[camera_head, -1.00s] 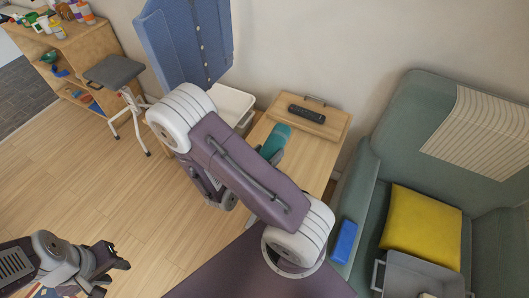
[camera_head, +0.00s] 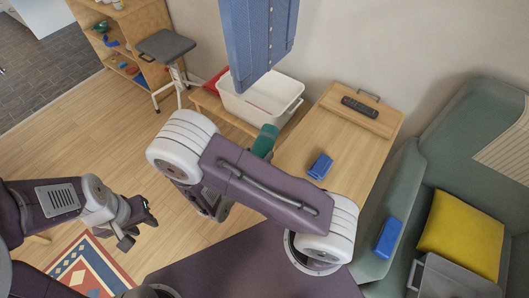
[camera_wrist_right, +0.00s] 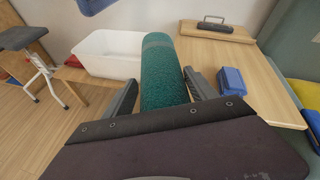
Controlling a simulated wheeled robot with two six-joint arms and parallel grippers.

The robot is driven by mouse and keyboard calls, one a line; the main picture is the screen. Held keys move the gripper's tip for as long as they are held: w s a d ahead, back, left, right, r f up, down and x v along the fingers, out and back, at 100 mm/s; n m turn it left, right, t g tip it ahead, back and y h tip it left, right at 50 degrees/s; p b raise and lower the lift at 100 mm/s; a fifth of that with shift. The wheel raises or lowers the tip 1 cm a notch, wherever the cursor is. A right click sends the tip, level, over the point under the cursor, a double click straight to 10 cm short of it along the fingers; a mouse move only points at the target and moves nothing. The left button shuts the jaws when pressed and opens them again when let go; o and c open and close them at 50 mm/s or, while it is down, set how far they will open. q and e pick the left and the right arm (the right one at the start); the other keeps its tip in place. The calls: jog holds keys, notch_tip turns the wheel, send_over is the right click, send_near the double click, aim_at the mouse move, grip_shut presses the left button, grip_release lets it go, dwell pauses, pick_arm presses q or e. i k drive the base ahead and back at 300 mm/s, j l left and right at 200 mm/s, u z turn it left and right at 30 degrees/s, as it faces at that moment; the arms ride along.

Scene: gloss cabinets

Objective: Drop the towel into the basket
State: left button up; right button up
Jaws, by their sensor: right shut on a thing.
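The towel is a teal roll (camera_wrist_right: 163,75), held upright between the two fingers of my right gripper (camera_wrist_right: 165,90) in the right wrist view. In the head view, only part of the towel (camera_head: 265,140) shows past my right arm, which hides most of that gripper. The basket is a white open bin (camera_head: 290,104), just beyond the towel against the wall. In the right wrist view the basket (camera_wrist_right: 105,67) is behind and left of the towel, which covers its right end. My left gripper (camera_head: 140,222) is open and empty, low over the floor at the left.
A wooden side table (camera_head: 352,135) right of the basket holds a tray with a dark remote (camera_head: 360,106) and a blue box (camera_head: 320,166). A blue buttoned garment (camera_head: 262,40) hangs above the basket. A grey stool (camera_head: 166,46) stands left; a green sofa (camera_head: 465,140) is right.

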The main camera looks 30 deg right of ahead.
aim_at(262, 102)
jog(key=i+j+z, duration=0.2)
jog(key=i+j, duration=0.15)
jog(key=i+j+z, duration=0.45)
jog(key=i+j, duration=0.25)
jog(key=j, duration=0.15)
jog(key=i+j+z, duration=0.2)
jog(key=j, duration=0.3)
jog(key=i+z, duration=0.25)
jog(key=i, duration=0.3)
jog(key=i+z, duration=0.25)
jog(key=i, duration=0.3)
jog(key=i+j+z, duration=0.25)
jog(key=i, duration=0.3)
jog(key=l, duration=0.1)
